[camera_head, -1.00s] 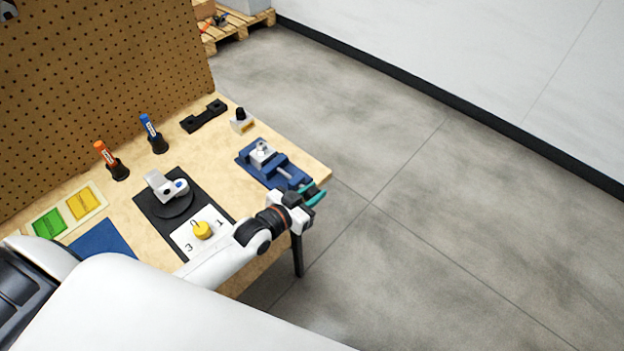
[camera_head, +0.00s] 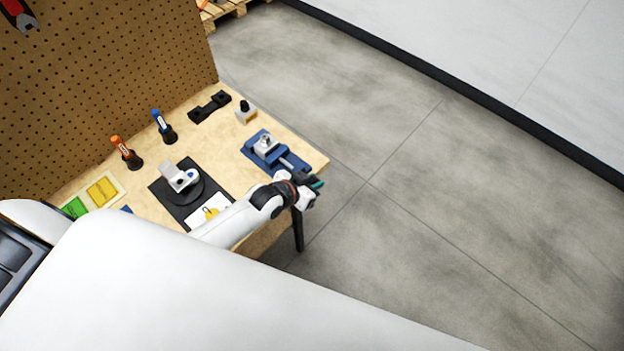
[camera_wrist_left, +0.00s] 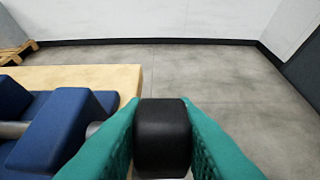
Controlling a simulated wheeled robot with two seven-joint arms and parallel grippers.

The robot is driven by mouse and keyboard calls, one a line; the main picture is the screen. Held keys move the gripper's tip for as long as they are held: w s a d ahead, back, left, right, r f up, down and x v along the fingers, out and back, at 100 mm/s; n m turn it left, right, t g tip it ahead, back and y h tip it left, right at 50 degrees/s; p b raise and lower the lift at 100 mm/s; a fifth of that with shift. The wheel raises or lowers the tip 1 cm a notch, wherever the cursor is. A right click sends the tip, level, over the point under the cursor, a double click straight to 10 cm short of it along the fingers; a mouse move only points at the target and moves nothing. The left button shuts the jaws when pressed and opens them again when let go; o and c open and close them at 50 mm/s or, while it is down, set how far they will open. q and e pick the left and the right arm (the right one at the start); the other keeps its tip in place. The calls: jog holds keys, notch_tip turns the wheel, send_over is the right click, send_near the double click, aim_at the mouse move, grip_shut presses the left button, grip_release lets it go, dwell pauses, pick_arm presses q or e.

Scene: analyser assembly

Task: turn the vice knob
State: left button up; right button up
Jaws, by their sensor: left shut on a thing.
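The blue vice (camera_head: 276,152) sits near the right corner of the table, holding a small light metal part (camera_head: 266,145). Its blue jaw also shows at the left of the left wrist view (camera_wrist_left: 60,125). My left gripper (camera_head: 314,183) is at the table's right edge beside the vice. In the left wrist view its teal fingers are shut on the black vice knob (camera_wrist_left: 162,138), one finger on each side. The knob is mostly hidden by the gripper in the head view. My right gripper is not in view.
Open floor lies to the right.

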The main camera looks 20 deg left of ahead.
pick_arm(q)
jog(key=o, duration=1)
jog(key=shift+f, duration=0.1)
jog(key=v, duration=1.2)
jog(key=shift+w, duration=0.1)
